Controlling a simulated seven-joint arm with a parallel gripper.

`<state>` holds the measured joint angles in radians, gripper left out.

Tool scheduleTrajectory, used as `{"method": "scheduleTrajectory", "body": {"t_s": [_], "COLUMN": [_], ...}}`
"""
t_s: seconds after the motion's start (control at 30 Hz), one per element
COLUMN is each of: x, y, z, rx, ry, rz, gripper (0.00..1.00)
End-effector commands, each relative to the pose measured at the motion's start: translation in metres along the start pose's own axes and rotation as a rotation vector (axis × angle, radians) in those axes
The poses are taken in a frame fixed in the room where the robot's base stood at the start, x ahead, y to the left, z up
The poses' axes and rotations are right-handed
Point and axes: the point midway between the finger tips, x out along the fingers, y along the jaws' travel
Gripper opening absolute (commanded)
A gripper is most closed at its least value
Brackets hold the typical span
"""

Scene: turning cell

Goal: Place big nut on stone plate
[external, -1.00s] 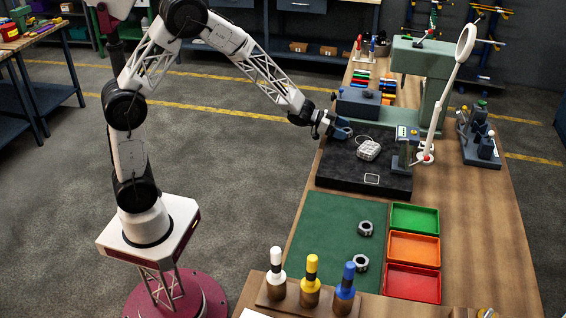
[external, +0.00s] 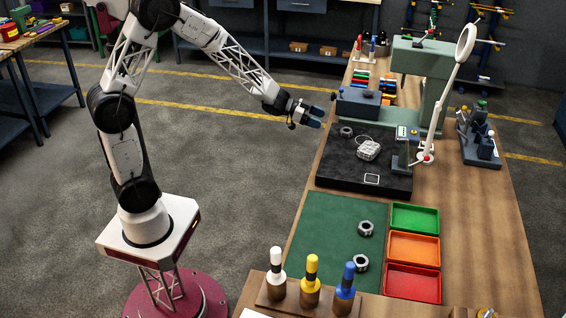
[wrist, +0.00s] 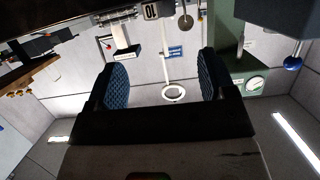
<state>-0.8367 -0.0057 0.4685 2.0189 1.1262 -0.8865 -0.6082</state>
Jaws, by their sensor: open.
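A grey nut (external: 346,132) lies on the black stone plate (external: 335,170), near its far left corner. Two more grey hex nuts, one farther back (external: 365,228) and one nearer (external: 361,263), lie on the green mat. Which nut is biggest is hard to tell at this size. My gripper (external: 318,117) is open and empty, in the air to the left of the plate's far end and apart from the nut. In the wrist view its two blue ridged finger pads (wrist: 165,80) stand wide apart with nothing between them.
A silver part (external: 368,150) and a small grey gauge stand (external: 402,150) are on the plate. A green machine (external: 432,90) with a lamp arm stands behind. Green (external: 414,218), orange (external: 413,247) and red (external: 412,283) trays sit right of the mat. Bottles (external: 311,281) stand in front.

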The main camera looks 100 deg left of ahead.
Motion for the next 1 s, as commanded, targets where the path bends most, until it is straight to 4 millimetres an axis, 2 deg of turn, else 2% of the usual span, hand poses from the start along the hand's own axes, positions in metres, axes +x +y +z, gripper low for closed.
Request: {"method": "scheduleTrajectory", "body": {"t_s": [0.2,1.0], "x": [-0.0116,-0.0120], "y": [0.0005,0.0006], "z": [0.0001,-0.0001], "rx": [0.001,0.001], "ry": [-0.001,-0.001], "rz": [0.000,-0.001], "gripper": [0.77,0.77]}}
